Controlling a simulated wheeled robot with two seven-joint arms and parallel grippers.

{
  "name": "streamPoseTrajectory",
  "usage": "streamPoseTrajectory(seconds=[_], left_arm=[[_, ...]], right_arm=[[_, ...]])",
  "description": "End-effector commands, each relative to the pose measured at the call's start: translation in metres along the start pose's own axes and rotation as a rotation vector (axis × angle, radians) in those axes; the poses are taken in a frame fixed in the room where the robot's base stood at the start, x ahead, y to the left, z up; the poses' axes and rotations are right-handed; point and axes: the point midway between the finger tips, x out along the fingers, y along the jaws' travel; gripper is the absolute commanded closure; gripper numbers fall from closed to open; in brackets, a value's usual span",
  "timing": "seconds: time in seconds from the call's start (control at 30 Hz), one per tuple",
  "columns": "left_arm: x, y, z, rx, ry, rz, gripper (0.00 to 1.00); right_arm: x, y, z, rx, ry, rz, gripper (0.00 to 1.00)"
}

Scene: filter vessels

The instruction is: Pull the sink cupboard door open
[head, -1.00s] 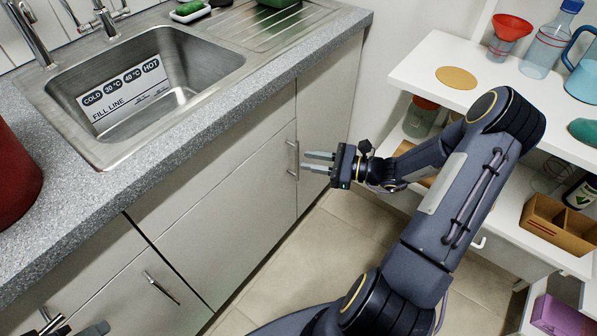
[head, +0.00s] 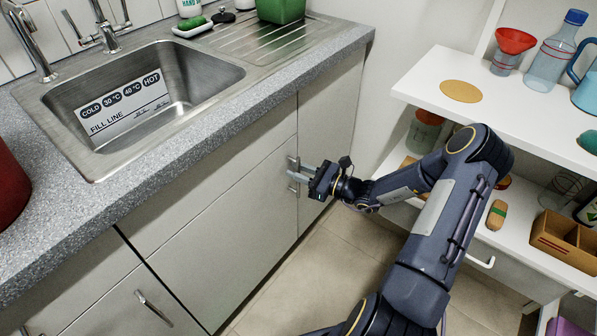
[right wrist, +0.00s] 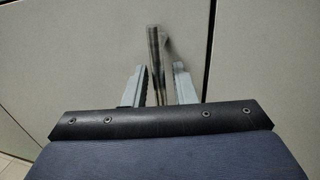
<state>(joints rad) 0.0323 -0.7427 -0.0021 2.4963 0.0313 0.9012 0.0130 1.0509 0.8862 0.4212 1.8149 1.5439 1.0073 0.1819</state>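The sink cupboard door (head: 225,235) is a light grey panel under the sink; it looks closed, flush with the panel to its right. Its upright metal handle (head: 292,161) is near the door's right edge, and it also shows in the right wrist view (right wrist: 155,48). My right gripper (head: 295,175) is at the handle with its fingers open. In the right wrist view the handle stands between the two fingers, with small gaps seen on each side. My left gripper is not in view.
The grey worktop (head: 190,130) with the steel sink (head: 215,75) overhangs the cupboard front. A drawer with a handle (head: 153,308) is at lower left. White shelves (head: 425,75) with bottles and a wooden box (head: 565,240) stand right of my right arm. Tiled floor (head: 300,265) is clear in front.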

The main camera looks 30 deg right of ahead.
Motion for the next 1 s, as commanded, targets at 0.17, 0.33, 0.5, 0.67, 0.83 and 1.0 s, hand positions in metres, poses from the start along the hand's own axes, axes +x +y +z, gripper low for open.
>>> streamPoseTrajectory(seconds=[0.17,0.33,0.5,0.67,0.83,1.0], left_arm=[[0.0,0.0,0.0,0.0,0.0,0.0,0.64],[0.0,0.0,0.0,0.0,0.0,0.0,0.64],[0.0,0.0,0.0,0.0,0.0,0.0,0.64],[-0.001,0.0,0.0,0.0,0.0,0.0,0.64],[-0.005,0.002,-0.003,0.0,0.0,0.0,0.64],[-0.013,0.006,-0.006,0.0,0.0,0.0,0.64]], right_arm=[[0.0,0.0,0.0,0.0,0.0,0.0,0.85],[0.0,0.0,0.0,0.0,0.0,0.0,1.0],[0.0,0.0,0.0,0.0,0.0,0.0,1.0],[-0.003,0.0,0.001,0.0,0.0,-0.007,1.0],[-0.021,0.006,0.001,0.004,0.002,-0.049,1.0],[-0.059,0.021,0.002,0.01,0.004,-0.145,1.0]])
